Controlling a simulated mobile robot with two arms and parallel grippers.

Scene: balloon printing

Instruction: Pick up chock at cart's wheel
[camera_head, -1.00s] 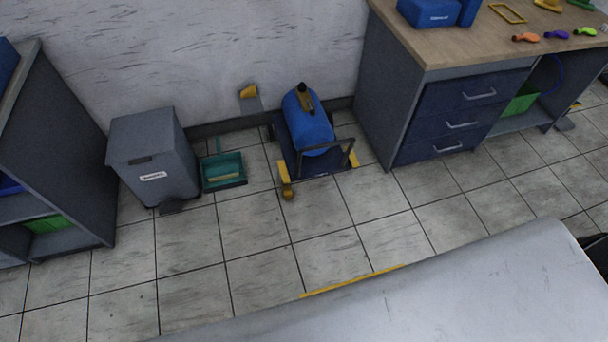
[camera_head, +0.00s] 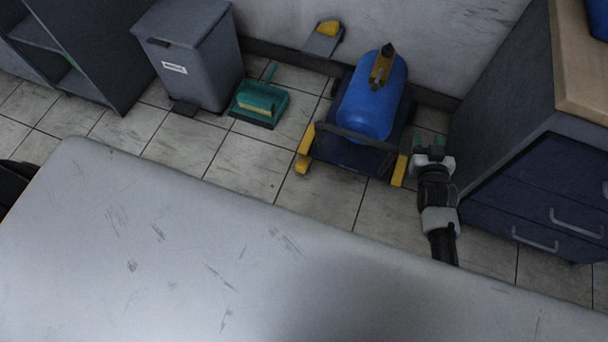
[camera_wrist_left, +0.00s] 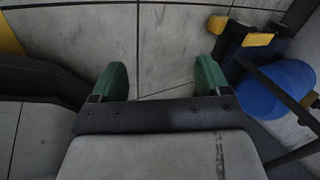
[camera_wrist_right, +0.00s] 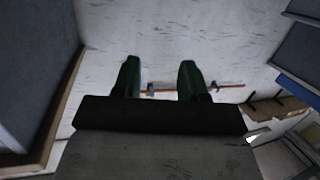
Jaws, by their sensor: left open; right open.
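A dark-framed cart with yellow corner parts carries a blue tank (camera_head: 371,104) against the wall in the head view. A small yellow piece (camera_head: 302,166) is low at the cart's left front corner; I cannot tell whether it is the chock or a wheel. A similar yellow piece (camera_wrist_left: 217,24) shows at the cart's corner in the left wrist view. My left gripper (camera_wrist_left: 163,80) is open and empty, over the floor left of the cart in that view, apart from the yellow piece. My right gripper (camera_head: 433,153) is open, beside the cart's right front corner; its fingers (camera_wrist_right: 160,66) hold nothing.
A grey bin (camera_head: 190,60) and a green dustpan (camera_head: 258,104) stand left of the cart. A drawer cabinet (camera_head: 540,185) is close on the right. A yellow-topped grey piece (camera_head: 323,42) is near the wall. Tiled floor is clear in front of the cart.

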